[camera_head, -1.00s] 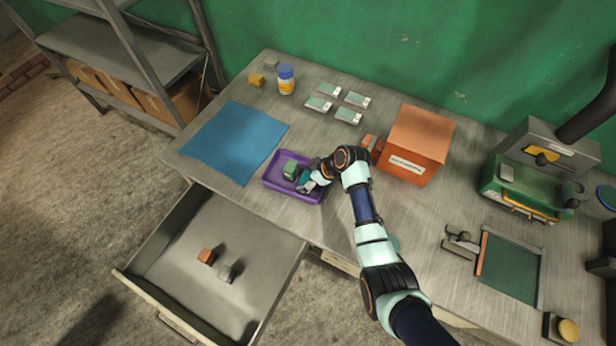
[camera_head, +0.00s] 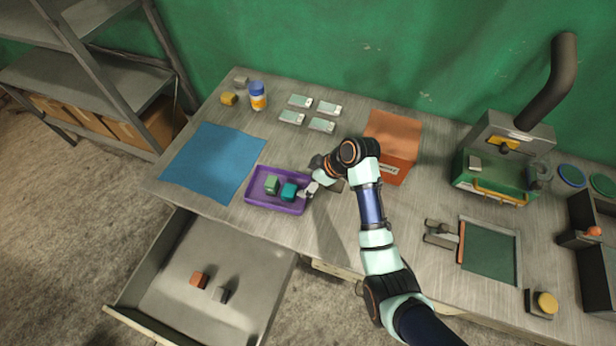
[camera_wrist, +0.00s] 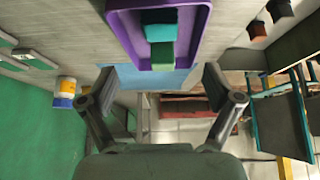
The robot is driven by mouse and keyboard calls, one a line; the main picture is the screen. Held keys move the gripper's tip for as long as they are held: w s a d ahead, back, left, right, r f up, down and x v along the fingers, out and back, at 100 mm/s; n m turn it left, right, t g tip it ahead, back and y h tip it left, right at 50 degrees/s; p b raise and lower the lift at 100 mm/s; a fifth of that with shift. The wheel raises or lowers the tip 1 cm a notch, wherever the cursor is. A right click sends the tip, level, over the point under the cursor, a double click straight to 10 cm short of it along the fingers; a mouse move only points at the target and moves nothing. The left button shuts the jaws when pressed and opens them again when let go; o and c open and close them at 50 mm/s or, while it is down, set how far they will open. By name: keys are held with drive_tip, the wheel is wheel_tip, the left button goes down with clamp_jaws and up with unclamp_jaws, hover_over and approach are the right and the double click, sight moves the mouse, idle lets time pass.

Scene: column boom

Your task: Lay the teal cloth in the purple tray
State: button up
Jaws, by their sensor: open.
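The purple tray (camera_head: 262,203) lies on the table near its front edge, right of the blue mat. The teal cloth (camera_head: 289,191), a small folded block-like bundle, lies inside the tray's right part, beside a green block (camera_head: 272,184). My gripper (camera_head: 309,190) is at the tray's right edge, open and apart from the cloth. In the wrist view the open fingers (camera_wrist: 158,84) have nothing between them. The tray (camera_wrist: 132,32), the teal cloth (camera_wrist: 160,27) and the green block (camera_wrist: 162,56) show beyond them at the top.
A blue mat (camera_head: 213,163) lies left of the tray. An orange box (camera_head: 393,140) is behind my arm. An open drawer (camera_head: 205,265) juts out in front, holding two small blocks.

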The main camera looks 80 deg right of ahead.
idle(0.4)
drive_tip(key=w+a+r, duration=0.3)
drive_tip(key=w+a, duration=0.3)
drive_tip(key=w+a+r, duration=0.3)
drive_tip(key=w+a, duration=0.3)
drive_tip(key=a, duration=0.1)
drive_tip(key=a+r+t, duration=0.2)
drive_tip(key=a+r, duration=0.3)
drive_tip(key=a, duration=0.4)
drive_tip(key=a+r+t, duration=0.2)
drive_tip(key=a+r, duration=0.3)
drive_tip(key=a, duration=0.5)
drive_tip(key=w+a+r+t, duration=0.1)
drive_tip(key=a+r, duration=0.4)
drive_tip(key=a, duration=0.5)
drive_tip(key=shift+a+r+n+t, duration=0.15)
drive_tip(key=shift+n+t, duration=0.15)
drive_tip(key=shift+t, duration=0.3)
